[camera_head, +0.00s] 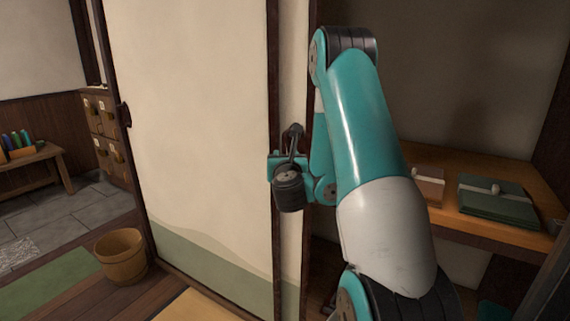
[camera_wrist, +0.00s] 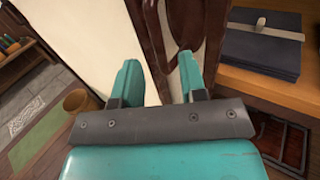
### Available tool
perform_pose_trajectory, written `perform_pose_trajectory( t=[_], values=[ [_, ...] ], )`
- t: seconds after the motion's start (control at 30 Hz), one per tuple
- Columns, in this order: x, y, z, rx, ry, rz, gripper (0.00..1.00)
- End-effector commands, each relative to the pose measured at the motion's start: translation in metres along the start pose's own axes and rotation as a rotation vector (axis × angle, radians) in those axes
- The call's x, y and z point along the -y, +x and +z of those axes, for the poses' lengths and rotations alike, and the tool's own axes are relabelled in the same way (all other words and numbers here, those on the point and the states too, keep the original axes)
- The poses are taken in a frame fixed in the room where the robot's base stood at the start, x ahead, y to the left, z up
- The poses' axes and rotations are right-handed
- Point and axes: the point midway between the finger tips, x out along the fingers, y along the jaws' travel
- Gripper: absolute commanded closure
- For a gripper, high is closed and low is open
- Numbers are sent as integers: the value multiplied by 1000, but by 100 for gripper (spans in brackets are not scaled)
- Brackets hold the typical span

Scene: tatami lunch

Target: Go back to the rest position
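My gripper (camera_wrist: 160,68) is open in the wrist view, its two teal fingers apart with nothing seen held between them. In the head view, my teal and white arm is raised and bent at right of centre. The gripper end (camera_head: 289,150) is in front of the right edge of a pale sliding panel (camera_head: 200,120). A dark brown curved piece, like a handle (camera_wrist: 172,30), shows beyond and between the fingers in the wrist view. I cannot tell whether a finger touches it.
A wooden shelf (camera_head: 490,232) at the right holds a dark green tied box (camera_head: 497,200) and a smaller brown box (camera_head: 428,184). A wooden bucket (camera_head: 121,257) stands on the floor left of the panel. A bench (camera_head: 35,165) and small drawers (camera_head: 105,130) are at far left.

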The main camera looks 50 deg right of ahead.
Motion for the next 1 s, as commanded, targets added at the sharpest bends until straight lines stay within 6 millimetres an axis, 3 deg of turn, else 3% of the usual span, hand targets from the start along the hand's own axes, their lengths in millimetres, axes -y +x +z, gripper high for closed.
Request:
perform_pose_trajectory(
  t=[0.2,0.8,0.87,0.93,1.0],
  values=[
    [-1,-12,0,2,0,-7,61],
    [-3,-12,1,2,-4,-1,61],
    [-11,-13,4,7,-25,32,61],
    [-32,-18,12,24,-87,114,61],
    [-67,-29,22,57,-195,251,61]
  ],
)
